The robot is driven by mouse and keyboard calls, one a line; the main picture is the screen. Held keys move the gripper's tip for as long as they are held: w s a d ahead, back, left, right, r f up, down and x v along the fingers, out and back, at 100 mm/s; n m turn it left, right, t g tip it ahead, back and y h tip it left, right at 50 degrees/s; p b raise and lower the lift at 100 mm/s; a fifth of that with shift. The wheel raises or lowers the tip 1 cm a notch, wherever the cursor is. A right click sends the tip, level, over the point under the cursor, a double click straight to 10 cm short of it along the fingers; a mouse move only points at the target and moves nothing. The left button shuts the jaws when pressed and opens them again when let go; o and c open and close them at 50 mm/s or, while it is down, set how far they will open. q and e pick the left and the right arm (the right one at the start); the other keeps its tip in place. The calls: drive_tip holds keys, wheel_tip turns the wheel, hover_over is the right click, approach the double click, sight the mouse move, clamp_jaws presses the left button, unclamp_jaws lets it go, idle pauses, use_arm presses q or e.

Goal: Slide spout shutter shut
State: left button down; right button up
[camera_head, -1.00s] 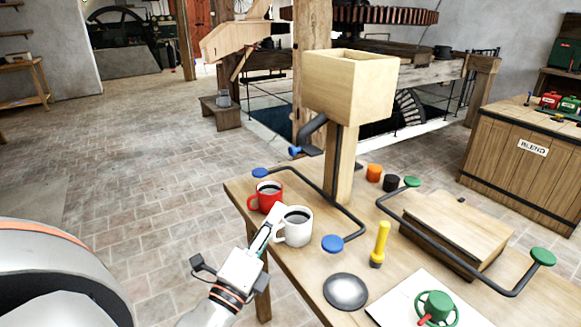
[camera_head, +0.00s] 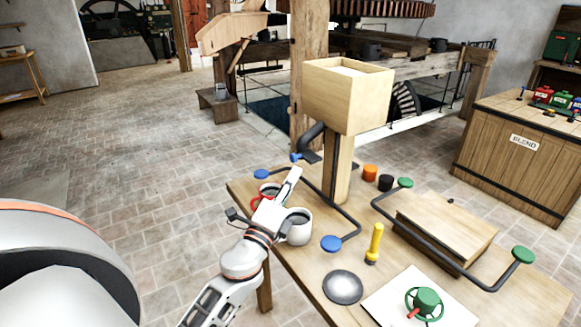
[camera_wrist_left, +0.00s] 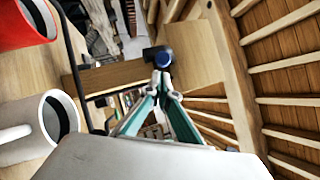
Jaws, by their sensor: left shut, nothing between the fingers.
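The spout (camera_head: 313,135) is a dark curved pipe below the pale wooden hopper (camera_head: 345,95) on a post. Its shutter has a small blue knob (camera_head: 296,157) at the spout's lower end. My left gripper (camera_head: 297,171) is shut and empty, its fingertips just below the knob in the head view. In the left wrist view the blue knob (camera_wrist_left: 164,58) appears right beyond the closed fingertips (camera_wrist_left: 163,78). I cannot tell whether they touch it. How far the shutter stands open is too small to tell. My right gripper is not in view.
A red mug (camera_head: 257,203), partly hidden by my left gripper, and a white mug (camera_head: 299,233) stand close under my left arm. Dark rails with blue and green ends, a yellow-handled tool (camera_head: 375,240), a metal dish (camera_head: 343,287) and a wooden box (camera_head: 445,230) crowd the table.

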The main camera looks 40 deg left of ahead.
use_arm(q)
drive_tip(key=shift+w+a+r, duration=0.25)
drive_tip(key=shift+w+a, duration=0.05)
drive_tip(key=shift+a, duration=0.15)
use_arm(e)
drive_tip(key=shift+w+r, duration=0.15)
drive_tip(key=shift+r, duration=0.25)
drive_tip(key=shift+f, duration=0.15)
use_arm(q)
drive_tip(key=a, duration=0.1)
drive_tip(key=w+a, duration=0.1)
drive_tip(key=a, duration=0.2)
drive_tip(key=shift+w+a, duration=0.15)
drive_tip(key=shift+w, duration=0.25)
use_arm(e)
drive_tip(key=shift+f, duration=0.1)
use_arm(q)
drive_tip(key=shift+f, duration=0.1)
